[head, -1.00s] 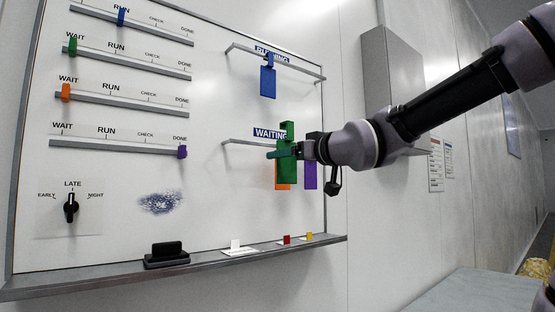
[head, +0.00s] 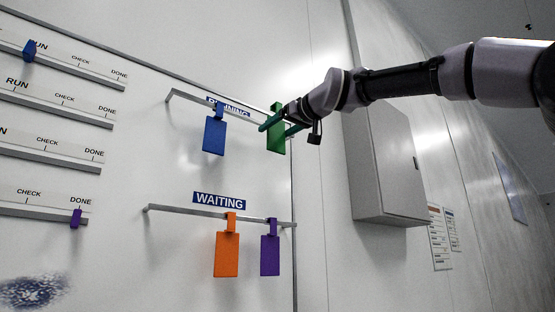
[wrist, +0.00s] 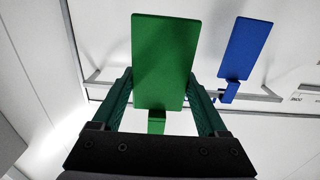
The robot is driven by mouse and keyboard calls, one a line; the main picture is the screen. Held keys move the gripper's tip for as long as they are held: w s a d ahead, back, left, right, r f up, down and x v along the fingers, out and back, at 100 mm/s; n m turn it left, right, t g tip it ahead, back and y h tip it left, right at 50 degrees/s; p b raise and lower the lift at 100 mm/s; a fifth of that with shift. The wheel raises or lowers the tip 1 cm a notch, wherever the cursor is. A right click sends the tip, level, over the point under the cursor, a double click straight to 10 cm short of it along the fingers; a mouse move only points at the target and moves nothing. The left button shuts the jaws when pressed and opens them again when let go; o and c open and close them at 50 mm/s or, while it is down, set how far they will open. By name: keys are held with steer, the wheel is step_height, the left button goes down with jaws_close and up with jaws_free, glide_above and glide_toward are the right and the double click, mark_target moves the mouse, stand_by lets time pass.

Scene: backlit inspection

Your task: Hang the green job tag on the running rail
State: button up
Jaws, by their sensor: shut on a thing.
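My gripper (head: 272,124) is shut on the green job tag (head: 278,143), held upright at the right end of the running rail (head: 185,98). In the wrist view the green tag (wrist: 165,55) fills the middle between my two fingers (wrist: 162,88). The running rail (wrist: 262,97) passes behind it there. I cannot tell whether the tag's hook touches the rail. A blue tag (head: 214,136) hangs on the running rail to the left, and also shows in the wrist view (wrist: 247,48).
Below, the waiting rail (head: 170,210) holds an orange tag (head: 227,255) and a purple tag (head: 270,255). A grey wall cabinet (head: 385,165) stands to the right. Slider tracks (head: 60,108) line the board's left. The running rail is bare between the blue tag and my gripper.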

steer(key=shift+w+d+r, duration=0.15)
steer(key=shift+w+r, duration=0.05)
steer(key=shift+r, duration=0.3)
steer(key=shift+x, duration=4.5)
steer(key=shift+s+f, duration=0.1)
steer(key=shift+f, duration=0.65)
steer(key=o, duration=1.2)
steer(key=shift+o, duration=0.2)
steer(key=v, duration=1.1)
